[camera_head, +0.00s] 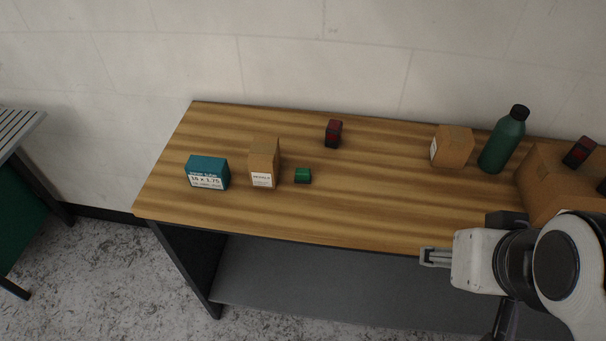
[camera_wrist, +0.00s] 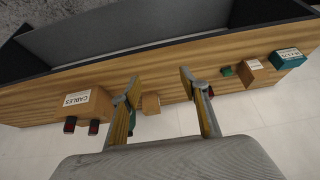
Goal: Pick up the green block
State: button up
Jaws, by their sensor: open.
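A small green block (camera_head: 303,175) sits on the wooden table, just right of a tall cardboard box. It also shows in the wrist view (camera_wrist: 227,71), to the right of my fingers and apart from them. My gripper (camera_head: 428,257) is at the table's front edge, well to the right of the block in the head view. In the wrist view my gripper (camera_wrist: 159,74) has its two fingers spread with nothing held between them.
The tall cardboard box (camera_head: 264,163) and a teal box (camera_head: 207,173) stand left of the block. A dark red block (camera_head: 333,133) lies behind. A small carton (camera_head: 452,146), green bottle (camera_head: 503,139) and large carton (camera_head: 549,187) stand right. The table's middle (camera_head: 370,195) is clear.

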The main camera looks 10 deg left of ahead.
jog(key=w+a+f+n+t+y, duration=0.1)
jog(key=w+a+y, duration=0.1)
jog(key=w+a, duration=0.65)
jog(key=t+y, duration=0.2)
jog(key=t, duration=0.1)
send_near(301, 174)
notch_tip(301, 174, up, 5)
jog(key=d, duration=0.2)
jog(key=a+f, duration=0.1)
jog(key=f, duration=0.1)
jog(key=w+a+f+t+h, duration=0.1)
jog(key=f, duration=0.1)
jog(key=w+a+f+t, duration=0.1)
jog(key=a+f, duration=0.1)
jog(key=shift+m+h, duration=0.4)
jog(key=shift+s+a+f+t+h, duration=0.1)
jog(key=shift+a+f+t+h, duration=0.15)
jog(key=shift+f, duration=0.25)
jog(key=shift+s+a+f+t+h, duration=0.1)
jog(key=shift+f+t+h, duration=0.05)
jog(key=shift+f+t, duration=0.3)
jog(key=shift+s+f+n, duration=0.15)
jog(key=shift+f+n, duration=0.15)
jog(key=shift+f, duration=0.1)
jog(key=shift+x, duration=1.3)
